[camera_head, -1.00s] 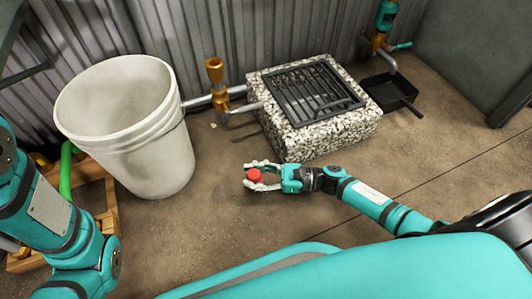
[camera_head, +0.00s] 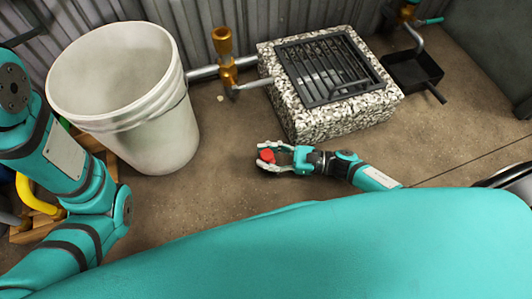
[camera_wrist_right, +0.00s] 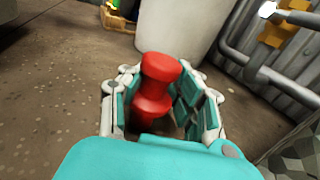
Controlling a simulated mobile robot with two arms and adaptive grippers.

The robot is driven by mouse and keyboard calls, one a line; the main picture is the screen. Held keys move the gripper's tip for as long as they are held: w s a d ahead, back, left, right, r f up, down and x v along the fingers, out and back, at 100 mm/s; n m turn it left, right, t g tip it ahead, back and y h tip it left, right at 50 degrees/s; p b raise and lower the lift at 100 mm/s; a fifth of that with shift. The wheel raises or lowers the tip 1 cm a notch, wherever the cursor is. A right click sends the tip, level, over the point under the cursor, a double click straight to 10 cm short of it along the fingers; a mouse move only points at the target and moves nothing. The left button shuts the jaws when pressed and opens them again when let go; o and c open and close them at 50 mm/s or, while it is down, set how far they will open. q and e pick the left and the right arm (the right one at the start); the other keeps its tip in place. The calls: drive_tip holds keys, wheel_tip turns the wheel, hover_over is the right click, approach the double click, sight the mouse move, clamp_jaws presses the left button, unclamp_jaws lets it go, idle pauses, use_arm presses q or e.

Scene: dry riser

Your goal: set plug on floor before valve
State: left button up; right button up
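My right gripper (camera_head: 270,158) is low over the floor in the head view, in front of the brass valve (camera_head: 226,62). A red plug (camera_head: 267,156) is between its fingers. In the right wrist view the plug (camera_wrist_right: 157,92) stands upright between the two fingers of the right gripper (camera_wrist_right: 160,95). The fingers lie along both sides of it; whether its base touches the floor is hidden. The valve also shows in the right wrist view (camera_wrist_right: 285,25), at the top right. My left arm is at the left of the head view; its gripper is out of the picture.
A white bucket (camera_head: 150,120) stands at the left, by a wooden pallet (camera_head: 45,220). A speckled stone block with a black grate (camera_head: 325,70) stands right of the valve. A black pan (camera_head: 415,72) lies further right. The floor around the right gripper is clear.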

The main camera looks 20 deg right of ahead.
drive_tip(key=o, duration=0.5)
drive_tip(key=shift+r, duration=0.15)
drive_tip(key=shift+s+d+r, duration=0.1)
drive_tip(key=shift+d, duration=0.2)
drive_tip(key=p+v, duration=0.4)
drive_tip(key=v, duration=0.6)
drive_tip(key=shift+d, duration=0.3)
drive_tip(key=shift+s+d+p, duration=0.25)
drive_tip(key=shift+d+p, duration=0.05)
drive_tip(key=shift+d, duration=0.05)
